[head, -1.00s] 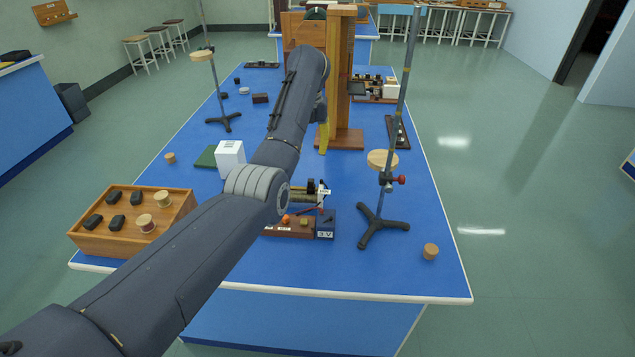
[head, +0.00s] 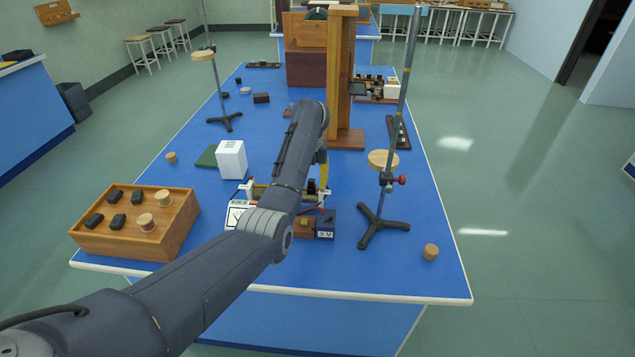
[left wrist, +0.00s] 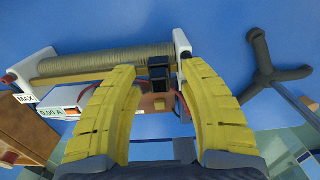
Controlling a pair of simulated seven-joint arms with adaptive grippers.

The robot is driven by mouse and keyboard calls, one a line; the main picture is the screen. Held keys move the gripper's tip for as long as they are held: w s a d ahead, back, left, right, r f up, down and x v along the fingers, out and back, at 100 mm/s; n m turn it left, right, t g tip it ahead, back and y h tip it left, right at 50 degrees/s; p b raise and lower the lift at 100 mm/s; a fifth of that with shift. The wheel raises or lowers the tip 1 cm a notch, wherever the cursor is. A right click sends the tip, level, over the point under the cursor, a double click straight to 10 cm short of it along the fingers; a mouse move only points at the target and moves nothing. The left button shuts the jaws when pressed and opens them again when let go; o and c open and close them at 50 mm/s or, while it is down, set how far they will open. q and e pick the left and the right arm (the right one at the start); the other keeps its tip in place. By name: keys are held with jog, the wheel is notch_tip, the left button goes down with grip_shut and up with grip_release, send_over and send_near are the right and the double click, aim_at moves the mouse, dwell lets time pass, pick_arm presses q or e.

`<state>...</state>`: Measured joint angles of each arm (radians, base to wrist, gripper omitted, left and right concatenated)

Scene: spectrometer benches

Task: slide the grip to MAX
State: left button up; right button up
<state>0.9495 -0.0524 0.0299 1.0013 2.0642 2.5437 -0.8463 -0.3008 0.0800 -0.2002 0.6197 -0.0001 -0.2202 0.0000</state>
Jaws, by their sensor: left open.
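A rheostat with a wire-wound coil (left wrist: 105,62) lies across the left wrist view. A MAX label (left wrist: 25,98) sits at its left end. Its black slider grip (left wrist: 159,72) is near the coil's right end. My left gripper (left wrist: 157,70) is open, with a yellow finger on either side of the grip in this picture; I cannot tell whether they touch it. In the head view my left gripper (head: 323,172) is low over the rheostat's right part, and my arm hides much of the coil. My right gripper is not in view.
A meter reading 0.00 A (left wrist: 52,112) is beside the rheostat. A 3 V block (head: 325,222) stands at its near side. A dark tripod stand (head: 382,228) is to the right, a white box (head: 231,159) to the left, a tall wooden post (head: 340,80) behind.

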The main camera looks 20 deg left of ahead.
pick_arm(q)
jog(key=shift+o, duration=0.2)
jog(key=shift+f, duration=0.1)
grip_shut()
